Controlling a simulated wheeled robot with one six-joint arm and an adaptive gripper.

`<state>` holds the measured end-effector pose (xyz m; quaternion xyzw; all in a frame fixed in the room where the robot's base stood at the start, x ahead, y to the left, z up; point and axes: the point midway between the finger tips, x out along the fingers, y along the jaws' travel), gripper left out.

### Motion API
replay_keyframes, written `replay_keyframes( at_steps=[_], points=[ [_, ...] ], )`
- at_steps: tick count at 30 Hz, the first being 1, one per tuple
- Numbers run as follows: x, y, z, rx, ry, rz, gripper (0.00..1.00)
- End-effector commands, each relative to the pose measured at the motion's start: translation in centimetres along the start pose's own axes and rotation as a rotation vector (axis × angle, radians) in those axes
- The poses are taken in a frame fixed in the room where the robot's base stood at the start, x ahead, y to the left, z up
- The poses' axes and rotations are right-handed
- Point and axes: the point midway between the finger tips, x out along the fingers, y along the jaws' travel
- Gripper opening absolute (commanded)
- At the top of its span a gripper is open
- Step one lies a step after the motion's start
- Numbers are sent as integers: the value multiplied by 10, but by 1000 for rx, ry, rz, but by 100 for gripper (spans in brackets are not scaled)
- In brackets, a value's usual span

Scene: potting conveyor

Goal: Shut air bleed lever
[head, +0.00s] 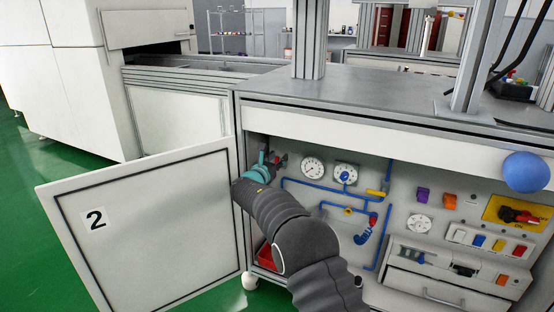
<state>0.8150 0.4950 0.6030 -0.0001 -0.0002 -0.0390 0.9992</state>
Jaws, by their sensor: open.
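My gripper (272,162), at the end of my dark grey arm, is inside the open cabinet at its upper left. It is open, small in view and partly hidden by my own wrist. A small red part (283,160) shows right beside the gripper; I cannot tell whether they touch. Blue air pipes (310,190) run across the back panel to the right. No label shows which one is the air bleed lever.
The cabinet door (150,230), marked 2, stands open at left. Two gauges (312,167) sit right of my gripper. A red switch on a yellow plate (517,215), coloured buttons and a drawer (425,290) are at right. A red bin (266,256) sits low. The worktop overhangs the panel.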

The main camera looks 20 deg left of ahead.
Motion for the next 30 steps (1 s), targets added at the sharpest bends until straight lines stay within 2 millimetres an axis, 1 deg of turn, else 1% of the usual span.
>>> replay_keyframes(
  at_steps=[4,5,6,9,20,26,30],
  points=[
    [0,0,0,0,0,0,41],
    [0,0,0,0,0,0,33],
    [0,0,0,0,0,0,23],
    [0,0,0,0,0,0,0],
    [0,-1,-2,20,0,0,0],
    [0,-4,-5,101,-1,1,0],
    [0,-9,-7,204,-1,0,0]
  ],
)
